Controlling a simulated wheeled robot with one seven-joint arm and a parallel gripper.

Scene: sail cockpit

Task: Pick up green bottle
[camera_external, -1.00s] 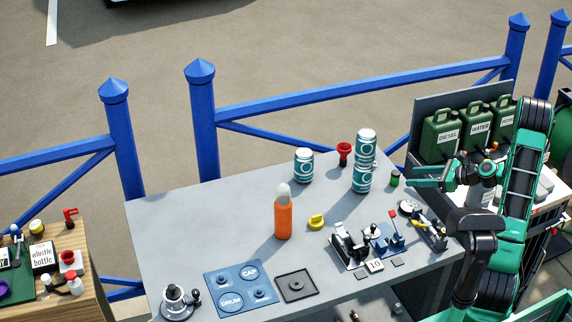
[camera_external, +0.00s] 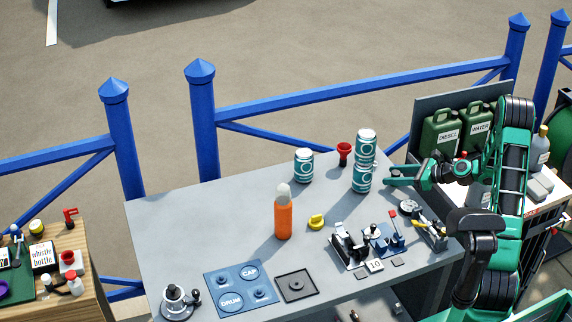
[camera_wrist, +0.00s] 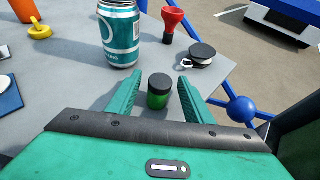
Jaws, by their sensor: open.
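The green bottle (camera_wrist: 158,94), small and squat with a black lid, stands upright on the grey table (camera_wrist: 225,70). In the wrist view it sits between the two green fingers of my open gripper (camera_wrist: 159,98), with a gap showing on each side. In the external view my gripper (camera_external: 390,176) is at the table's right edge, and its fingers hide the bottle.
Teal cans (camera_external: 362,160) stand close left of my gripper, one stacked on another. A red funnel (camera_external: 344,152) and a black-lidded item (camera_wrist: 201,55) are near. An orange bottle (camera_external: 283,219) stands mid-table.

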